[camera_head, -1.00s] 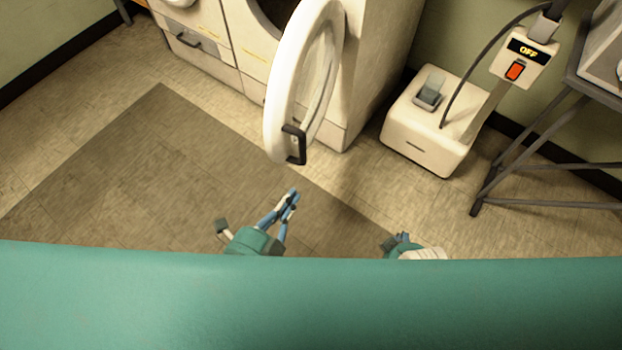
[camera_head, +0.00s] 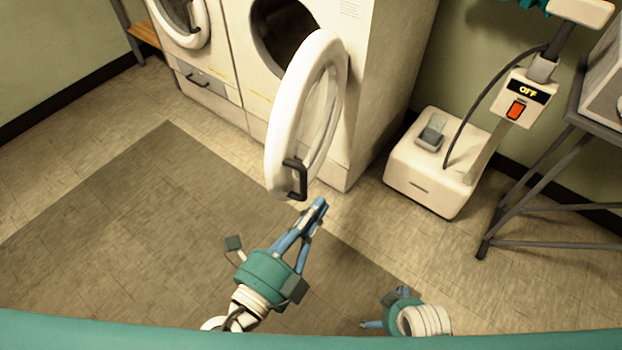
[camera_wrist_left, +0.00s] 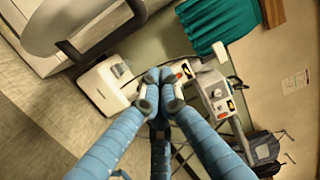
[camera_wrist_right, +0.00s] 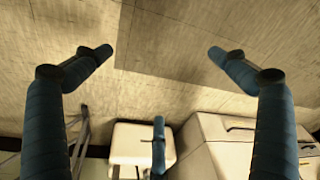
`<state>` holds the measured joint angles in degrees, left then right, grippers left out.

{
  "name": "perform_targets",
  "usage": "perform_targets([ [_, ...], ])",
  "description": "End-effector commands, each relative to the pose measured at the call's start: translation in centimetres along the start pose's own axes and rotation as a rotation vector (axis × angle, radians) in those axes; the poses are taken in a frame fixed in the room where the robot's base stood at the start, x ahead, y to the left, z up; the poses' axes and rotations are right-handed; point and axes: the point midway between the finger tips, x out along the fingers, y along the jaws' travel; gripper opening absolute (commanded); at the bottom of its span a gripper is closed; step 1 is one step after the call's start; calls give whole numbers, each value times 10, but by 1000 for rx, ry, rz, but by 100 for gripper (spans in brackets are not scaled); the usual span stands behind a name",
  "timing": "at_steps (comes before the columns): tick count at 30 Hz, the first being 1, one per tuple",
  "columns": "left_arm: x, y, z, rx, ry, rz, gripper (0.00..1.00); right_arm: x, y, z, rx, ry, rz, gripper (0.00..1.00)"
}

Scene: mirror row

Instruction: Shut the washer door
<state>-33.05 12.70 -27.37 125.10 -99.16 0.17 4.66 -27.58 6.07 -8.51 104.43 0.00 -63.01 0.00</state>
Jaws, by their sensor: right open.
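The washer (camera_head: 375,95) is white and stands at the top of the head view. Its round white door (camera_head: 280,125) is swung wide open, away from the dark drum opening (camera_head: 278,28). A dark handle (camera_head: 301,180) sits on the door's near edge. My left gripper (camera_head: 318,205) is just below and right of the handle, with a small gap in the picture. Its fingertips are together with nothing seen between them. The door (camera_wrist_left: 72,20) and handle also show at upper left in the left wrist view. My right gripper (camera_head: 386,309) is low over the floor, open and empty.
A second washer (camera_head: 222,50) stands at left. A white floor unit (camera_head: 425,185) with a post and OFF panel (camera_head: 520,95) stands at right, beside a dark-legged stand (camera_head: 515,185). A flat dark mat (camera_head: 130,215) covers the floor in front; the floor is otherwise clear.

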Motion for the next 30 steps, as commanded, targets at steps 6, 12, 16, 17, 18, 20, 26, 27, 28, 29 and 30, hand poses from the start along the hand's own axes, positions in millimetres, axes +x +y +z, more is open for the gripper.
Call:
perform_targets([
  [6,26,-3,0,-2,-1,-1,0,30,-2,23,-4,-24,-3,96],
  [12,55,-3,0,-3,-1,-2,0,53,-3,44,-7,-40,-5,96],
  [16,55,2,13,3,0,2,0,55,-3,41,-7,-31,-5,96],
  [17,54,2,17,4,1,2,0,53,-3,40,-6,-30,-4,96],
  [18,52,2,21,3,1,1,0,51,-3,38,-6,-30,-4,96],
  [20,50,2,27,2,2,1,0,48,-3,34,-6,-27,-4,96],
  [26,46,1,37,-1,1,1,0,41,-2,29,-5,-25,-3,96],
  [27,46,0,38,-1,1,1,0,40,-2,29,-5,-25,-3,96],
  [28,46,0,38,-1,1,1,0,40,-2,29,-5,-25,-3,96],
  [29,46,0,38,-1,1,1,0,40,-2,29,-5,-26,-3,96],
  [30,46,0,38,-1,1,1,0,40,-2,29,-5,-26,-3,96],
])
